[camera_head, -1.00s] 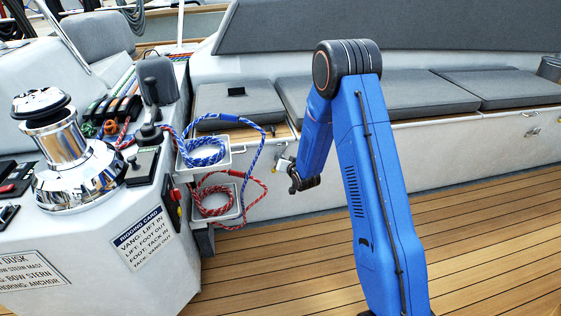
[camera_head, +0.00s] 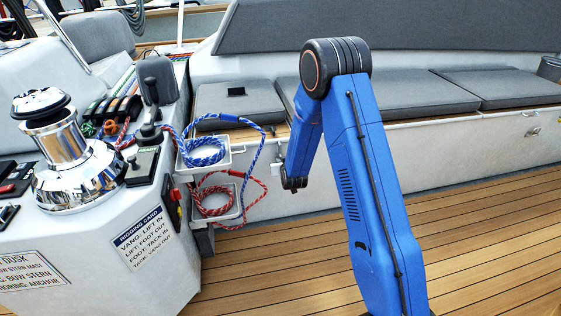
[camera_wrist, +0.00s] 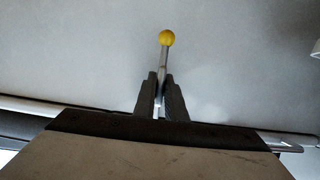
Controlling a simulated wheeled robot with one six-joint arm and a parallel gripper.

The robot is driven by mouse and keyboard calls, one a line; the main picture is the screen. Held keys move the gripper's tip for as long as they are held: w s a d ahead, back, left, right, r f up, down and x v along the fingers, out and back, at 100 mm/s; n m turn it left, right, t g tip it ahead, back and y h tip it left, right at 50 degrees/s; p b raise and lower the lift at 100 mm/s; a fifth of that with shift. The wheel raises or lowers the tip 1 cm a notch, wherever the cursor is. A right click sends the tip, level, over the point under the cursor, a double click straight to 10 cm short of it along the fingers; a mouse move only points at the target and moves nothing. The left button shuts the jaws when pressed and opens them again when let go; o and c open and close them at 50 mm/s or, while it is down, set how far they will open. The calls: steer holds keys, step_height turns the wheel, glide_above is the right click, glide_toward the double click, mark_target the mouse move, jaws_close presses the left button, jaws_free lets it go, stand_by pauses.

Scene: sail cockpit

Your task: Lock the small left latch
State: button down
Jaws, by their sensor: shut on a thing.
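The small left latch shows in the wrist view as a thin metal lever with a yellow ball (camera_wrist: 167,38) at its end. My gripper (camera_wrist: 161,84) is shut on the lever's shaft below the ball, one dark finger on each side. The ball sticks out beyond the fingertips, and the lever's base is hidden. In the head view my wrist is low against the white locker front below the left seat cushion, and my arm hides the fingers and the lever.
A blue rope coil (camera_head: 205,152) and a red rope coil (camera_head: 213,200) hang in trays left of my wrist. The winch console (camera_head: 140,235) stands farther left. Another latch (camera_head: 533,132) is on the locker front at right. The teak floor (camera_head: 480,230) is clear.

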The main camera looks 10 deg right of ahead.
steer(key=c, duration=1.8)
jaws_free()
steer(key=shift+c, duration=0.2)
steer(key=v, duration=1.7)
steer(key=shift+s, duration=0.2)
steer(key=shift+r, duration=0.15)
